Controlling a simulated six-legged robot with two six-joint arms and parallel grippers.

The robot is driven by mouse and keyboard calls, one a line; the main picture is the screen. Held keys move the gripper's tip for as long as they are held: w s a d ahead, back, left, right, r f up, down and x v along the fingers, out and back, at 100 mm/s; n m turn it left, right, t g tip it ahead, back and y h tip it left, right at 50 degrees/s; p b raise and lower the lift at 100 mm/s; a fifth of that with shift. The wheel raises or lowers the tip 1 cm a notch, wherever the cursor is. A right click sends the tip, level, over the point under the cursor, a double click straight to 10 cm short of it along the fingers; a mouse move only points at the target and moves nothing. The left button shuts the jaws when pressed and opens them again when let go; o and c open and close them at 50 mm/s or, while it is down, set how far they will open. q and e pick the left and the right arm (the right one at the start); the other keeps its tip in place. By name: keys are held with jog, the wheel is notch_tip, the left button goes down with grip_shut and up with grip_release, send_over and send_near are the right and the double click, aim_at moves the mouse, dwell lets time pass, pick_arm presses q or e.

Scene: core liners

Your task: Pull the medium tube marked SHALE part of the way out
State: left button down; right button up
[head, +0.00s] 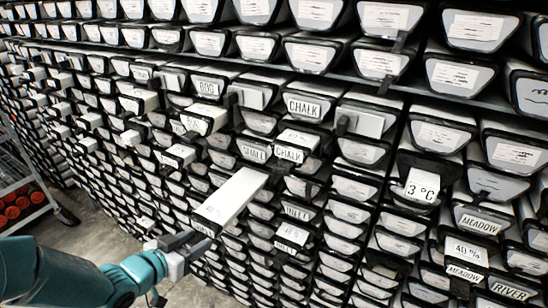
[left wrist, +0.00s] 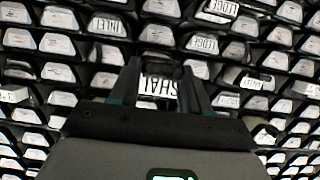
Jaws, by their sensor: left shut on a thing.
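A long white tube (head: 232,196) sticks well out of the wall of liners in the head view, its back end still in its slot. My left gripper (head: 196,238) is at its near end, shut on it. In the left wrist view the tube's white end label (left wrist: 157,84) reads SHAL, its last letter hidden, between the two dark fingers of my left gripper (left wrist: 160,72). In the head view that label is turned away from me. My right gripper is not in view.
Rows of dark-framed liners with white end labels fill the wall.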

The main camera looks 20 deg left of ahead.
pick_arm(q)
jog(key=shift+s, duration=0.45)
jog(key=s+b, duration=0.8)
jog(key=shift+s+a, duration=0.35)
